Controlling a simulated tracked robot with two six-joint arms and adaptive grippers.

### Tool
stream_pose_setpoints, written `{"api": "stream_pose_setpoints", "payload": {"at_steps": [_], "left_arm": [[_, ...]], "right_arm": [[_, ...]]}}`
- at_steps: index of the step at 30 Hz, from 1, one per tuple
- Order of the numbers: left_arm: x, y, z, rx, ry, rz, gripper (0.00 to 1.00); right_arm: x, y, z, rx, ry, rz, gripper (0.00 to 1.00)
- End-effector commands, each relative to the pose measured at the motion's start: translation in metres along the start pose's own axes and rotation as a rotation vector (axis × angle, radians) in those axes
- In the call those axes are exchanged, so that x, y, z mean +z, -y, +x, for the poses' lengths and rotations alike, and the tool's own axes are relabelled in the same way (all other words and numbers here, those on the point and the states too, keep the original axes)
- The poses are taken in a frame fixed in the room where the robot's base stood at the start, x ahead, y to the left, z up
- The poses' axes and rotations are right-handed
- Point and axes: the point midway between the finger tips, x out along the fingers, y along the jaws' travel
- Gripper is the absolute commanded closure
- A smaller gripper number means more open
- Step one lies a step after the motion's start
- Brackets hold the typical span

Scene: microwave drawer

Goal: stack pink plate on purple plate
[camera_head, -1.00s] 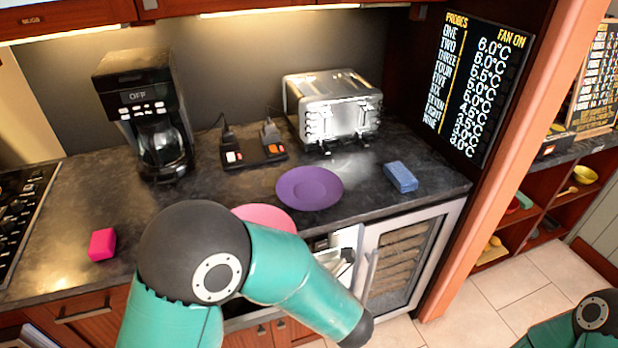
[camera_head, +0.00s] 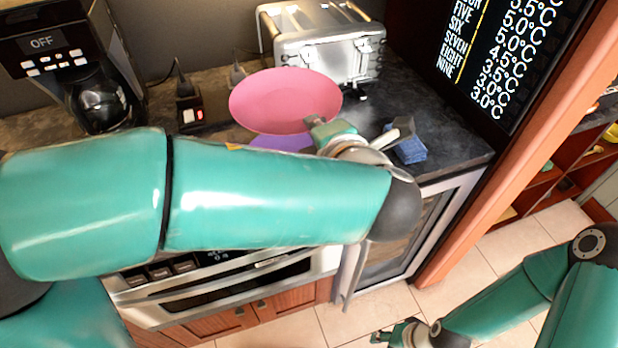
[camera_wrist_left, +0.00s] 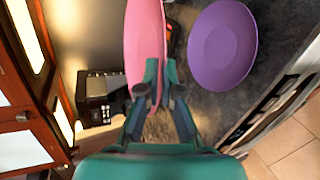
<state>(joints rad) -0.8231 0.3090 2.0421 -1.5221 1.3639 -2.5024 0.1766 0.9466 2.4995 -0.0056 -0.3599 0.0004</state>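The pink plate (camera_head: 285,100) is raised above the counter. In the left wrist view the pink plate (camera_wrist_left: 146,45) shows nearly edge-on, its rim between my left fingers. My left gripper (camera_head: 318,128) is shut on that rim; it also shows in the left wrist view (camera_wrist_left: 150,92). The purple plate (camera_head: 275,143) lies on the counter, partly hidden behind the pink plate and my left arm. In the left wrist view the purple plate (camera_wrist_left: 222,45) is fully visible and empty, apart from the pink plate. My right gripper (camera_head: 390,336) is low at the bottom edge, too small to judge.
A silver toaster (camera_head: 320,45) stands behind the plates. A blue sponge (camera_head: 408,150) lies right of them. A coffee maker (camera_head: 75,70) stands at the left. The dark counter (camera_head: 445,135) is bare near its right end.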

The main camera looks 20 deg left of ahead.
Motion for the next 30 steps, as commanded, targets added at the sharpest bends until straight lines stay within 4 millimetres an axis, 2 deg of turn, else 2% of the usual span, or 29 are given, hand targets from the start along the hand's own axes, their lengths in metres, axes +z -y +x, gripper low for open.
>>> {"api": "stream_pose_setpoints", "payload": {"at_steps": [1,3,10,19,25,30], "left_arm": [[-0.004,0.017,0.007,-0.001,-0.003,0.008,1.00],[-0.007,0.034,0.014,-0.002,-0.004,0.008,1.00],[-0.016,0.084,0.034,-0.001,-0.004,0.004,1.00],[-0.019,0.107,0.044,0.000,-0.002,0.001,1.00],[-0.024,0.133,0.054,0.000,-0.003,0.004,1.00],[-0.025,0.140,0.057,0.000,-0.001,0.000,1.00]], "right_arm": [[0.000,-0.002,0.004,0.000,0.000,0.000,0.62],[0.000,-0.003,0.007,0.000,0.000,0.000,0.62],[0.000,-0.005,0.015,0.000,-0.001,0.000,0.62],[-0.001,-0.007,0.018,0.000,-0.001,0.000,0.62],[-0.001,-0.008,0.023,0.000,-0.001,0.000,0.62],[-0.001,-0.008,0.023,0.000,-0.001,0.000,0.62]]}}
